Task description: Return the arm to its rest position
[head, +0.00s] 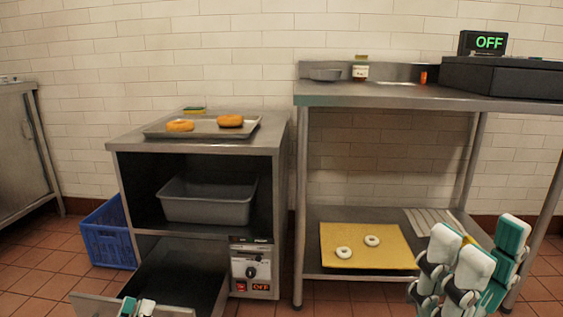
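My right gripper (476,258), with white and teal fingers, stands at the lower right, in front of the right table's lower shelf. Its fingers appear close together, with no object seen in them; their opening is unclear. My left gripper (137,307) shows only as small teal and white tips at the bottom edge, by the front of the open drawer (185,275). The rest of it is cut off, so its opening is unclear. Two white rings (372,240) lie on a yellow board (328,233) on that shelf. Two browned bagels (230,121) lie on a metal tray (205,130).
The left steel cabinet (125,144) holds a grey bin (208,207) and a control panel (252,270) reading OFF. A blue crate (107,236) stands left of it. The right steel table (400,97) bears a dark machine (505,77) and a jar (360,70).

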